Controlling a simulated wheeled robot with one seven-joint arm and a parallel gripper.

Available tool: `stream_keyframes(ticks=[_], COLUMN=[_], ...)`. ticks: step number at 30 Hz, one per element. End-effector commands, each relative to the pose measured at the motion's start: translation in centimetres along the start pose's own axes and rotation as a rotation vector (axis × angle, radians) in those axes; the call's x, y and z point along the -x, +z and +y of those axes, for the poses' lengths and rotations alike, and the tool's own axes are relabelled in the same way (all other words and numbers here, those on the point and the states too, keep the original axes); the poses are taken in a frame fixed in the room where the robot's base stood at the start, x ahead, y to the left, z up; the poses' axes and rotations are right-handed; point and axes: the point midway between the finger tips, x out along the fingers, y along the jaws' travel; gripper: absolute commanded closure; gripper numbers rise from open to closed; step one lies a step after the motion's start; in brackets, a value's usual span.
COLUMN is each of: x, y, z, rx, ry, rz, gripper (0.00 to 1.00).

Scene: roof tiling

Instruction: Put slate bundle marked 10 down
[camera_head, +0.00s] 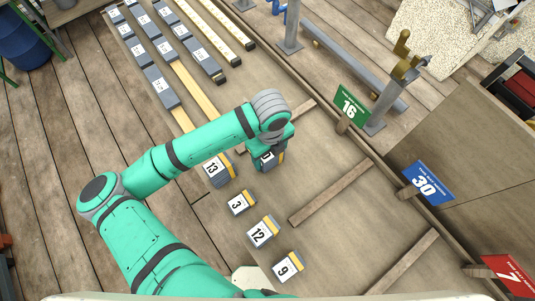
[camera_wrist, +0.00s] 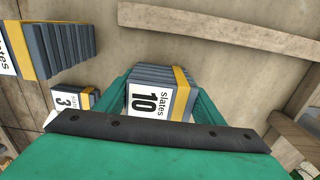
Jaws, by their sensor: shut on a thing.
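The slate bundle marked 10 (camera_wrist: 144,100) is a stack of dark grey slates with a white label and a yellow band. It fills the space between the green fingers of my gripper (camera_wrist: 162,100) in the wrist view, with its label facing up. In the head view the bundle (camera_head: 267,158) is partly hidden under my wrist, to the right of bundle 13. My gripper (camera_head: 270,150) is shut on it. I cannot tell whether the bundle touches the board below.
Bundles 13 (camera_head: 216,168), 3 (camera_head: 241,203), 12 (camera_head: 262,232) and 9 (camera_head: 288,266) stand in a row nearby. Wooden battens (camera_head: 330,192) divide the board into bays, with green 16 (camera_head: 349,105), blue 30 (camera_head: 427,183) and red (camera_head: 511,274) signs along the edge. The bays beside the battens are clear.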

Motion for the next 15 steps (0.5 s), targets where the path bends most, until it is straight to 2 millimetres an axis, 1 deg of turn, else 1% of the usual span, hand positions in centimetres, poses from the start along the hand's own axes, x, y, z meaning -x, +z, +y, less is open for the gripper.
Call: stream_keyframes(ticks=[5, 6, 7, 8, 15], x=[-0.34, -0.33, -0.32, -0.32, -0.3], y=[0.3, 0.32, 0.34, 0.35, 0.33], z=[0.36, 0.4, 0.42, 0.44, 0.44], rx=[0.011, 0.012, 0.012, 0.013, 0.012], ry=[0.0, 0.0, 0.0, 0.0, 0.0], rz=[0.0, 0.0, 0.0, 0.0, 0.0], gripper=[0.74, 0.28, 0.21, 0.19, 0.19])
